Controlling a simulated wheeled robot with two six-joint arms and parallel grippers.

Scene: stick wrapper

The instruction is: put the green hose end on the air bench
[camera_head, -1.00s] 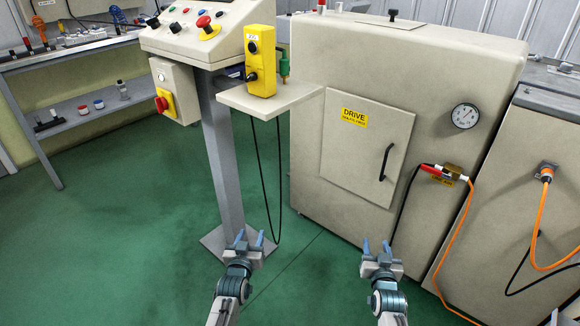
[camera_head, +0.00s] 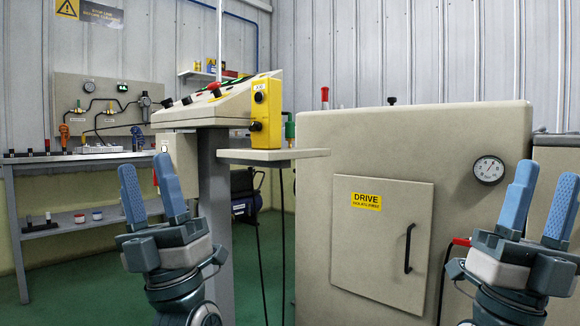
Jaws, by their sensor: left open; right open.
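A green fitting (camera_head: 290,129), which may be the green hose end, stands upright at the back of a small shelf (camera_head: 300,154), just right of a yellow control box. Whether a hose is joined to it cannot be told. A workbench (camera_head: 120,159) at the far left has a panel (camera_head: 72,95) with gauges and pipework above it; this looks like the air bench. My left gripper (camera_head: 146,172) is open and empty, in front of the bench and left of the shelf. My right gripper (camera_head: 546,175) is open and empty, in front of the machine's right side.
A beige machine cabinet (camera_head: 320,215) with a DRIVE door (camera_head: 380,250) and a gauge (camera_head: 489,169) fills the right. A control console (camera_head: 200,115) stands on a grey post (camera_head: 214,220). The yellow control box (camera_head: 265,112) is on the shelf. Dark cables hang below it.

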